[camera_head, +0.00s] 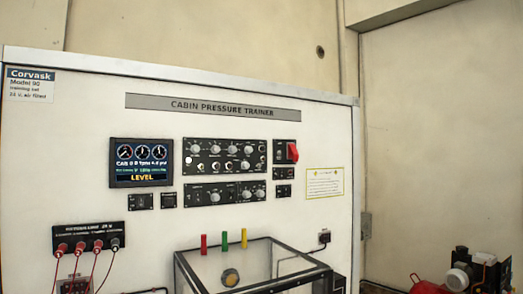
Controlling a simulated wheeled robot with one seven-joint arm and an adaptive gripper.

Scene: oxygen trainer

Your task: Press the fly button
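A white trainer board headed "CABIN PRESSURE TRAINER" (222,107) stands ahead of me. A dark screen (141,163) on it shows round dials and the word "LEVEL". To its right are an upper black control panel (225,155) and a lower one (225,193), both with knobs and small controls. Small black switch panels (140,201) sit below the screen, and others (284,173) sit at the right under a red switch (292,152). The small lettering cannot be read, so I cannot tell which control is the fly button. My gripper is not in view.
A clear dark-framed box (182,272) stands in front of the board's lower middle, with red, green and yellow upright pieces above it. Red leads (95,266) hang from a black socket panel (88,237) at left. Red and black machinery (478,272) stands at lower right.

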